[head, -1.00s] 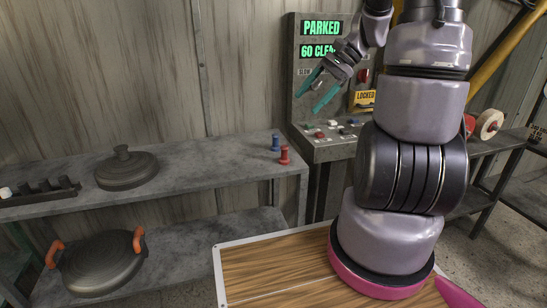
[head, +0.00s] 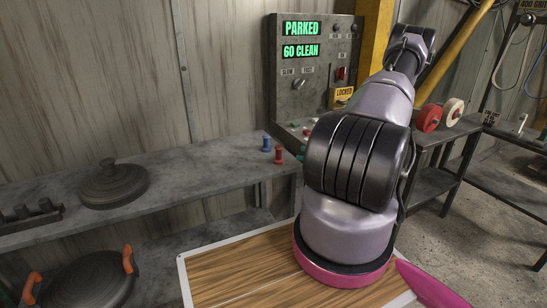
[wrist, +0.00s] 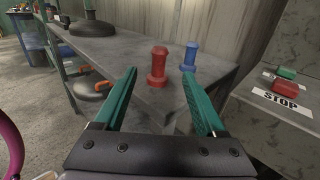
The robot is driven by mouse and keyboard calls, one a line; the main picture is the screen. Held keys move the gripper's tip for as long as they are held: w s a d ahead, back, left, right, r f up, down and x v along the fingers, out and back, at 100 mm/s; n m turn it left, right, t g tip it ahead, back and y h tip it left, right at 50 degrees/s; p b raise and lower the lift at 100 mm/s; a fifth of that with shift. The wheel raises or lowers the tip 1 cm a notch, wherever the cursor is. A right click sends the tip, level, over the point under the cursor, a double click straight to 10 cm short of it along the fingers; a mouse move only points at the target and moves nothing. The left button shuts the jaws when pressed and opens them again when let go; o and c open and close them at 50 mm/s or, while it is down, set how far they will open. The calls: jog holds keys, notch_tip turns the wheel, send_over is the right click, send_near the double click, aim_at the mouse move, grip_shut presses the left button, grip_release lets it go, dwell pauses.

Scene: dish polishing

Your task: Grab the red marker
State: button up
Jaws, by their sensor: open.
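The red marker (head: 279,154) is a small upright peg near the right end of the grey shelf top (head: 200,165). The blue marker (head: 266,143) stands just behind it. In the wrist view, the red marker (wrist: 157,66) stands ahead of and between the two teal fingers of my gripper (wrist: 160,90), and is not touched. The blue marker (wrist: 189,57) stands to its right, ahead of the right finger. My gripper is open and empty. In the head view my gripper is hidden behind my arm.
A control panel (head: 312,90) reading PARKED stands right of the shelf. A STOP label (wrist: 274,99) and red button (wrist: 287,73) are close on the right in the wrist view. A dark lidded disc (head: 113,187) sits farther left on the shelf, with clear surface between.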

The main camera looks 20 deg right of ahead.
aim_at(279, 150)
jog(key=x, duration=1)
jog(key=shift+w+a+f, duration=0.15)
jog(key=shift+w+a, duration=0.05)
grip_shut()
